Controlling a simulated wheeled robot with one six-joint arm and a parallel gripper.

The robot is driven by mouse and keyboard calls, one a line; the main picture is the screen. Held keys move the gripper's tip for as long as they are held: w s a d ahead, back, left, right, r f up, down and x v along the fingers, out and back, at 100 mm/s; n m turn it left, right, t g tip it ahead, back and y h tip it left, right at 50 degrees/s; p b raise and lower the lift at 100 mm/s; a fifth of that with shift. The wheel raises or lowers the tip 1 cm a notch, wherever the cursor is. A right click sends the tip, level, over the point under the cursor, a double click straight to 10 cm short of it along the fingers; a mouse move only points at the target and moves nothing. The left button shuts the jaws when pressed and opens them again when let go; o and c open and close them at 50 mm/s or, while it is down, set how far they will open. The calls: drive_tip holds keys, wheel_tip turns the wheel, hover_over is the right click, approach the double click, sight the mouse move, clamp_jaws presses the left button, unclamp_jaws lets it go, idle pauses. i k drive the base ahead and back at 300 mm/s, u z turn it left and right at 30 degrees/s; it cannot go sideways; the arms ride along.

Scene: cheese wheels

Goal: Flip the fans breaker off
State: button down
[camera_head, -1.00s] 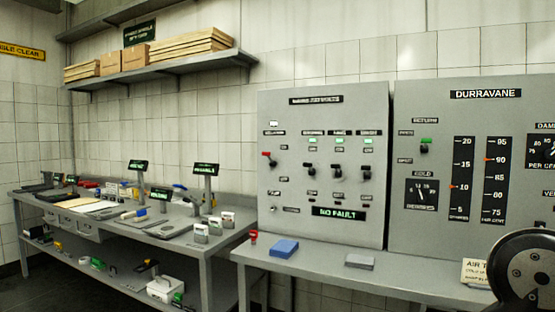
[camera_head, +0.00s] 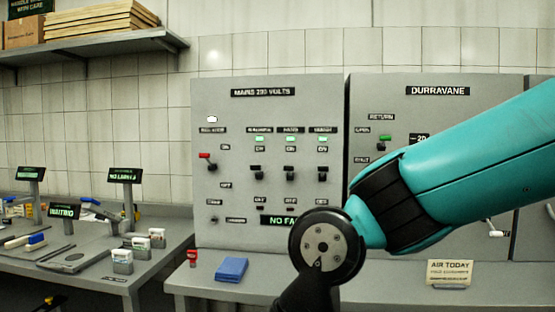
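The grey panel headed "MAINS 230 VOLTS" (camera_head: 225,115) stands upright behind the bench. It carries three black breaker switches: a left one (camera_head: 256,170), a middle one (camera_head: 290,172) and a right one (camera_head: 323,173). Each has a lit green lamp above it and small labels above and below. The name labels are too blurred to tell which is the fans breaker. A red-handled switch (camera_head: 207,160) sits at the panel's left. My teal arm crosses from the right, its black round joint in front of the panel's lower right. My gripper is out of view.
A blue block (camera_head: 231,269) and a small red item (camera_head: 193,257) lie on the bench below the panel. An "AIR TODAY" card (camera_head: 449,273) stands farther right. The DURRAVANE panel (camera_head: 365,100) is partly hidden by my arm. A side table (camera_head: 150,262) at left holds small devices.

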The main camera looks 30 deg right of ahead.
sight(289, 171)
drive_tip(key=z, duration=0.55)
drive_tip(key=i, duration=0.9)
drive_tip(key=z, duration=0.7)
